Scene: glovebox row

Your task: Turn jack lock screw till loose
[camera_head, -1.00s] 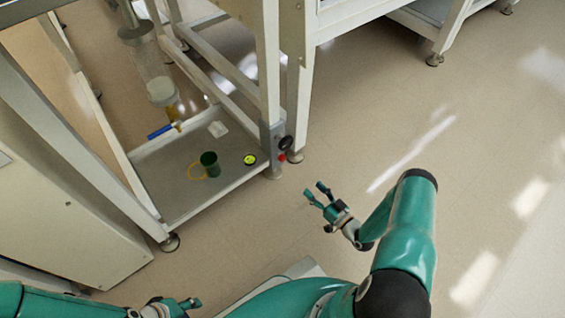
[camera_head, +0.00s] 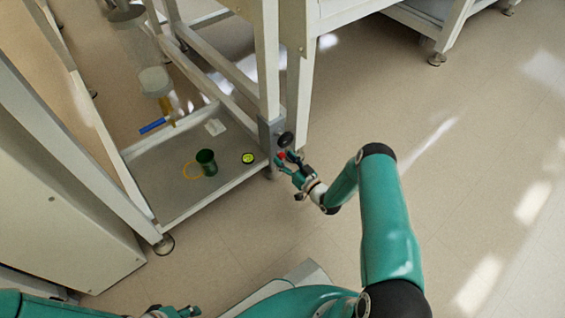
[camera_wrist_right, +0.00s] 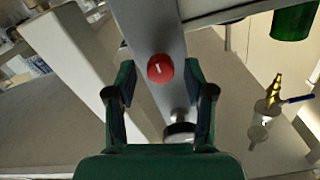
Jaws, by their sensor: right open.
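The jack lock screw is a small red knob with a white mark on its face. In the right wrist view the red knob (camera_wrist_right: 160,68) sits on a grey metal leg plate (camera_wrist_right: 152,30), between and beyond my fingertips. In the head view the red knob (camera_head: 281,155) shows by the leg's lower part, just below a black round knob (camera_head: 285,139). My right gripper (camera_head: 284,160) is open with its fingers on either side of the red knob, and no contact is clear; it also shows in the right wrist view (camera_wrist_right: 160,78). My left gripper (camera_head: 180,312) is at the bottom edge, partly cut off.
A low shelf (camera_head: 160,160) left of the leg holds a green cup (camera_head: 206,162), a yellow-green round item (camera_head: 248,158), a yellow ring (camera_head: 191,170) and a white piece (camera_head: 215,127). A blue item (camera_head: 153,126) lies near its back edge. The floor at right is clear.

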